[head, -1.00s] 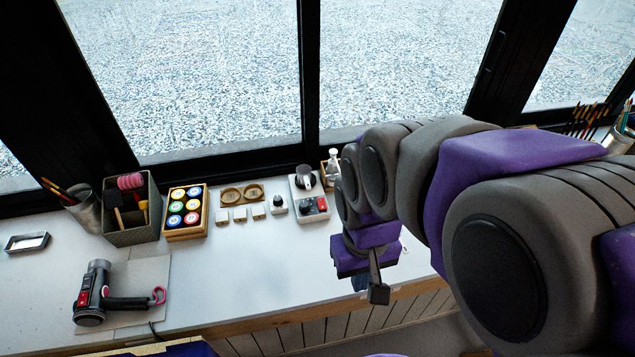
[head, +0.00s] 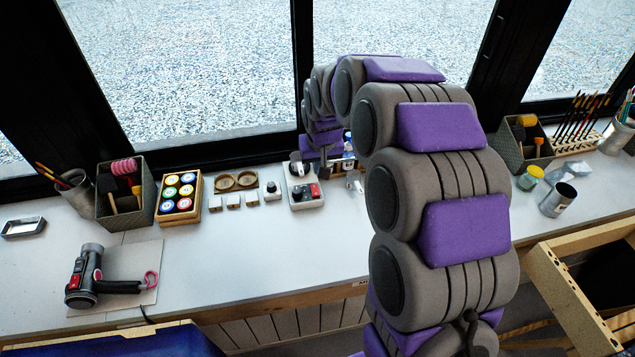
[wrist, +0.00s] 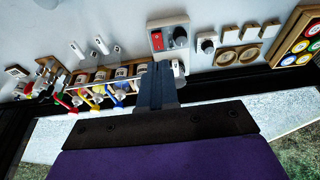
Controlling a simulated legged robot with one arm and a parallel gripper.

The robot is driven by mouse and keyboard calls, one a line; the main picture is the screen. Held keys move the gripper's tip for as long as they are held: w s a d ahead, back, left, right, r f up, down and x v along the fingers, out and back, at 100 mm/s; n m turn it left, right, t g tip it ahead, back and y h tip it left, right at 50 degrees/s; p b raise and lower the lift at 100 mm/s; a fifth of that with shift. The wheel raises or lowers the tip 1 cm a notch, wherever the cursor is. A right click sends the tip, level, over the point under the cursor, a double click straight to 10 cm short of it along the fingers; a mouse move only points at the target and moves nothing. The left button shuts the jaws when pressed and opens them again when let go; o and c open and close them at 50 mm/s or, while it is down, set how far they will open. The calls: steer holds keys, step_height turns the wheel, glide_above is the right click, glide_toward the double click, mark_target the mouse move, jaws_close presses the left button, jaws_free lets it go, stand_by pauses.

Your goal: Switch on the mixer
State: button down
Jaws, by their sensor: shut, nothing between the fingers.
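The mixer (head: 306,203) is a small pale unit on the bench near the window, with a dark knob (head: 299,193) and a red switch (head: 315,190) at its front. A metal cup with a dark part (head: 297,168) stands at its back. In the wrist view, which is upside down, the mixer (wrist: 168,24) is near the top centre, with the red switch (wrist: 157,40) facing the camera. My gripper (head: 323,164) is shut and empty, above and behind the mixer's right side, apart from the switch. Its fingers (wrist: 156,72) show in the wrist view.
Small white blocks (head: 233,201), round wooden dishes (head: 237,182) and a box of coloured jars (head: 180,192) stand left of the mixer. Several bottles (wrist: 120,76) stand in a rack right of it. The window frame is close behind.

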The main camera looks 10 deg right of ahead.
mark_target(314, 186)
steer(key=w+d+f, duration=0.1)
steer(key=w+f, duration=0.2)
steer(key=w, duration=0.3)
steer(key=shift+w+f+t, duration=0.3)
steer(key=shift+f+t, duration=0.05)
steer(key=shift+t, duration=0.05)
steer(key=shift+f, duration=0.15)
steer(key=b+x, duration=0.1)
steer(key=x, duration=0.3)
steer(key=b+x, duration=0.1)
steer(key=x, duration=0.4)
steer(key=b+x, duration=0.1)
steer(key=x, duration=0.3)
steer(key=shift+s+d+f+b, duration=0.1)
steer(key=shift+s+f+b, duration=0.15)
steer(key=shift+f+b, duration=0.15)
steer(key=shift+f, duration=0.1)
steer(key=shift+w+p, duration=0.1)
steer(key=shift+p, duration=0.2)
steer(key=shift+w+f, duration=0.1)
steer(key=shift+s, duration=0.2)
